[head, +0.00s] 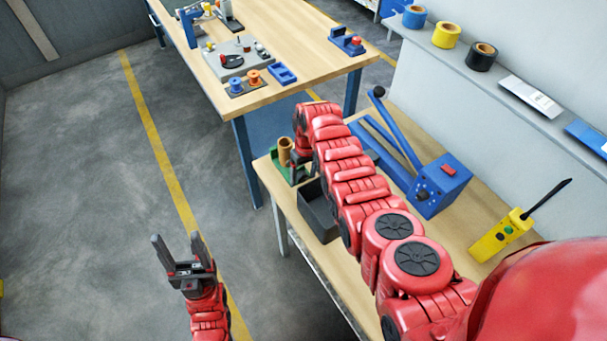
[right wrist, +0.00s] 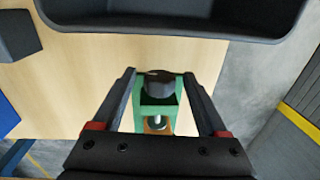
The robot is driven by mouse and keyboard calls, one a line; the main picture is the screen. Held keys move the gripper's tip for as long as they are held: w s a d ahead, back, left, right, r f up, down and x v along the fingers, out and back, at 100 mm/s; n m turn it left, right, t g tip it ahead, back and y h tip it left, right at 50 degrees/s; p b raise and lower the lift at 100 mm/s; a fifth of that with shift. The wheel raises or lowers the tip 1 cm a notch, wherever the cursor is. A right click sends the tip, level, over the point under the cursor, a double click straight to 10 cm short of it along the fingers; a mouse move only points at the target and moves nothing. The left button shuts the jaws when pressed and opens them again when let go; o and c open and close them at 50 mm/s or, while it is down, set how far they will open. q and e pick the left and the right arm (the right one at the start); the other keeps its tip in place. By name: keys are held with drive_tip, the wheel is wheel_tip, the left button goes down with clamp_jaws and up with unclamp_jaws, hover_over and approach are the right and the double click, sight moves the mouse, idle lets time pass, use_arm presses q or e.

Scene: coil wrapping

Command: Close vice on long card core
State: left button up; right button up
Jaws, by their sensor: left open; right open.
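The green vice (head: 279,167) stands at the far left end of the near bench, with the brown card core (head: 285,146) upright at it. My right gripper (head: 297,178) is low beside the vice, partly hidden by my arm. In the right wrist view my right gripper (right wrist: 159,74) is open, its fingers on either side of the green vice (right wrist: 143,111) with its dark rounded part and metal screw. I cannot tell whether the fingers touch it. A small brown patch shows behind the screw. My left gripper (head: 177,240) is open and empty above the floor.
A dark open bin (head: 317,212) stands close to the vice; its rim shows in the right wrist view (right wrist: 180,27). The far workbench (head: 300,40) holds spools and fixtures.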

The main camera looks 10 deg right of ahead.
drive_tip(key=shift+f, duration=0.1)
clamp_jaws()
drive_tip(key=b, duration=0.3)
drive_tip(key=shift+w+d+f+y, duration=0.1)
drive_tip(key=shift+d+f+y, duration=0.05)
drive_tip(key=shift+f+y, duration=0.25)
drive_tip(key=shift+r+g+y+b, duration=0.3)
drive_tip(key=shift+b, duration=0.05)
unclamp_jaws()
drive_tip(key=shift+r, duration=0.1)
drive_tip(key=shift+r, duration=0.1)
